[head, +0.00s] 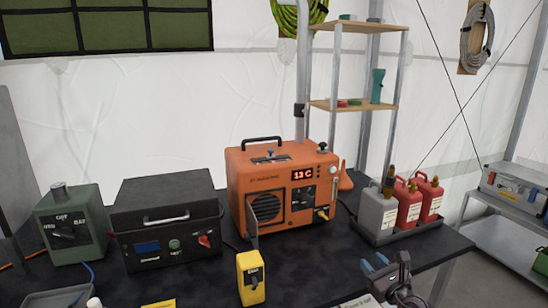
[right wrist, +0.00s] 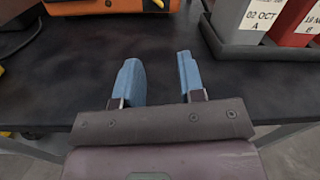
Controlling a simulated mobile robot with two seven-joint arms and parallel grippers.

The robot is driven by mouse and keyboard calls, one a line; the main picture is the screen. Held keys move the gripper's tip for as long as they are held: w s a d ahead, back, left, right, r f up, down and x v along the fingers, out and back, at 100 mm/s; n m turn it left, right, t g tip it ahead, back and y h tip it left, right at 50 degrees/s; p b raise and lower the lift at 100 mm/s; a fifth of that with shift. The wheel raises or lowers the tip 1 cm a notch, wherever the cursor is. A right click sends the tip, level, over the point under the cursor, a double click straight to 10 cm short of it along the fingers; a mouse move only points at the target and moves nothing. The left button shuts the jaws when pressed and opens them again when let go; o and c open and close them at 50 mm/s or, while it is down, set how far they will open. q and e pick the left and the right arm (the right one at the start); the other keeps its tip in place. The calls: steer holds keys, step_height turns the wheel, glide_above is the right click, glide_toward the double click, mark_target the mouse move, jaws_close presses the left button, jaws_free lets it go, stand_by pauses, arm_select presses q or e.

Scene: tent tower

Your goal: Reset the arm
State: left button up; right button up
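My right gripper (head: 376,262) is low in the head view, over the front right part of the dark table (head: 310,268). Its two blue fingers also show in the right wrist view (right wrist: 160,82), spread apart with nothing between them. They are apart from the orange heater box (head: 275,190), which stands behind them and to the left, and from the tray of bottles behind. My left gripper is in neither view.
A green box (head: 70,227), a black case (head: 160,235) and a small yellow device (head: 250,278) stand on the left and middle of the table. A dark tray (head: 400,234) holds one grey and two red bottles.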

steer(key=r+m, duration=0.1)
steer(key=m, duration=0.1)
steer(key=a+m, duration=0.1)
steer(key=m, duration=0.1)
steer(key=r+m, duration=0.1)
steer(key=m, duration=0.1)
steer(key=shift+s+a+r+t, duration=0.15)
steer(key=shift+s+r+t, duration=0.15)
steer(key=s+f+m+g+h, duration=0.2)
steer(key=s+f+m, duration=0.4)
steer(key=s+m, duration=0.5)
steer(key=s+d+f+m+g+h, duration=0.1)
steer(key=s+f+m+g+h, duration=0.1)
steer(key=s+f+m, duration=0.5)
steer(key=s+d+f+m+g+h, duration=0.1)
steer(key=s+f+m, duration=0.5)
steer(key=s+m, duration=1)
steer(key=s+g, duration=0.1)
steer(key=s, duration=0.3)
steer(key=shift+s+d+f+m+g+h, duration=0.2)
steer(key=shift+s+m+g+h, duration=0.1)
steer(key=shift+m+g+h, duration=0.1)
steer(key=shift+a, duration=0.1)
